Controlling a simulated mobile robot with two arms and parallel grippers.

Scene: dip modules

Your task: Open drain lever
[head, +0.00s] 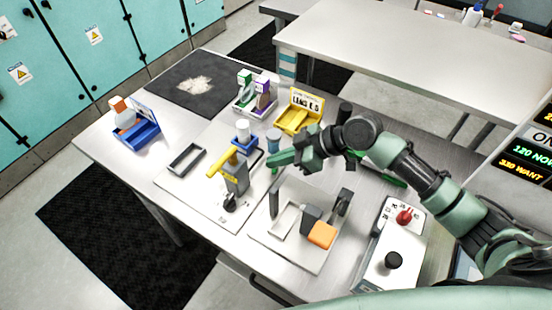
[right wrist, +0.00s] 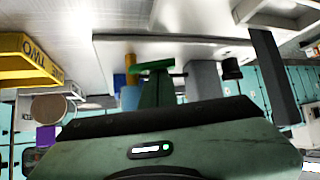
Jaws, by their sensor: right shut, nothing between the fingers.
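A yellow lever (head: 221,161) sits on top of a grey block (head: 236,181) fixed to a pale plate. The lever points to the left and slightly toward the front in the head view. A black knob (head: 230,201) is low at the front of the block. My right gripper (head: 278,162) is shut and empty, to the right of the block and apart from the lever. In the right wrist view its green fingertips (right wrist: 155,68) show with an orange-yellow piece (right wrist: 131,72) beside them, probably the lever. My left gripper is not in view.
A blue holder with a white cup (head: 242,130) stands just behind the lever. A yellow bin (head: 297,112) is further back. A plate with upright posts and an orange block (head: 321,235) lies in front of my right arm. A control box with a red knob (head: 404,216) is at right.

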